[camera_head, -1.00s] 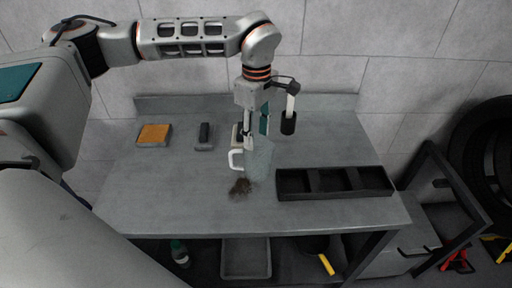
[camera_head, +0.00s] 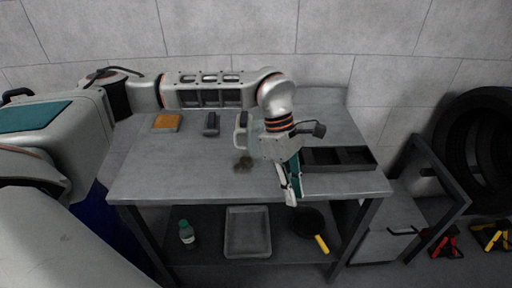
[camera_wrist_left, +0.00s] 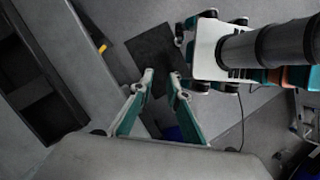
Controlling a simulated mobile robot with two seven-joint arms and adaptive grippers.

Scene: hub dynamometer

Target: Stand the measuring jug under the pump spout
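The measuring jug (camera_head: 253,137) is a clear, faint vessel with a white handle (camera_head: 241,131) on its left side. It appears upright on the grey table, behind a brown stain. My left gripper (camera_head: 291,198) is to the right of the jug and nearer the front, pointing down around the table's front edge. In the left wrist view its fingertips (camera_wrist_left: 161,77) are apart with nothing between them. My left arm passes behind and right of the jug and covers part of the table. I cannot make out the pump spout. My right gripper is not in view.
A black divided tray (camera_head: 340,165) lies right of the gripper. An orange sponge (camera_head: 166,121) and a dark brush-like block (camera_head: 211,124) lie at the back left. The lower shelf holds a grey bin (camera_head: 247,253) and a green-capped bottle (camera_head: 187,234).

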